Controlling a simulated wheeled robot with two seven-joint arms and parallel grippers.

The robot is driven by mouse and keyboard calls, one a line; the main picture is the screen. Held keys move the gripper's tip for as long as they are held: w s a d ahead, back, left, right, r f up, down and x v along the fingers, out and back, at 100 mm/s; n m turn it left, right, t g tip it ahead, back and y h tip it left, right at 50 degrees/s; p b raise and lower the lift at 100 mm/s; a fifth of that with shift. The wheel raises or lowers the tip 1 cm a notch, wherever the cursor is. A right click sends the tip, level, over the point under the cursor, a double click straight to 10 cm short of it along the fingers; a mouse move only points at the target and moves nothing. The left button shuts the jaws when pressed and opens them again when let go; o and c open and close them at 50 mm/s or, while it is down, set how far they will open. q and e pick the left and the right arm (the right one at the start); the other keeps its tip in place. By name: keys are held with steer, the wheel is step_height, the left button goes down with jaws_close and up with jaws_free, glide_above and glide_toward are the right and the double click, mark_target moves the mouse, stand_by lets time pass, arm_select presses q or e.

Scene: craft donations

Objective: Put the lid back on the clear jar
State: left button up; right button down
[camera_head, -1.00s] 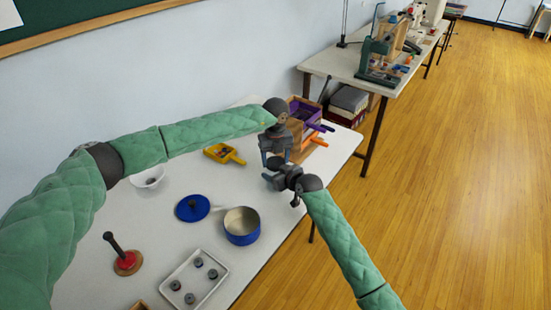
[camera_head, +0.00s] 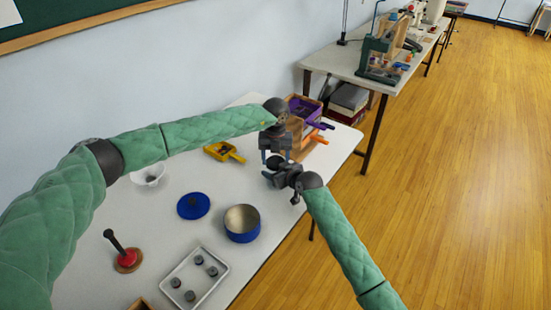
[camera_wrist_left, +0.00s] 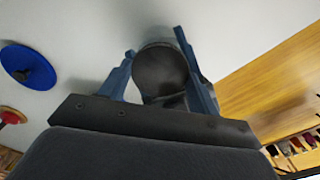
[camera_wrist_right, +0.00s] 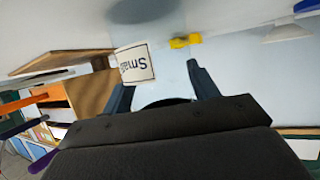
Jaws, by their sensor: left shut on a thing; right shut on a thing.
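My left gripper (camera_head: 276,155) points down over the right part of the table. It is shut on a dark round lid (camera_wrist_left: 160,70), seen face-on between its fingers in the left wrist view. My right gripper (camera_head: 270,178) is just below it, reaching in from the right, and is shut on the clear jar. A dark curved edge sits between those fingers. I cannot tell whether lid and jar touch.
A blue pot (camera_head: 242,237), a flat blue lid (camera_head: 193,206), a grey-white tray (camera_head: 217,285) with several small weights, and a red-based stand (camera_head: 128,262) are on the table. A yellow scoop (camera_head: 222,151) and wooden box (camera_head: 293,135) stand behind. The table's right edge is close.

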arm_select(q)
steer(key=o, duration=0.9)
steer(key=shift+o, duration=0.2)
steer(key=shift+r, duration=2.25)
steer(key=shift+c, duration=0.2)
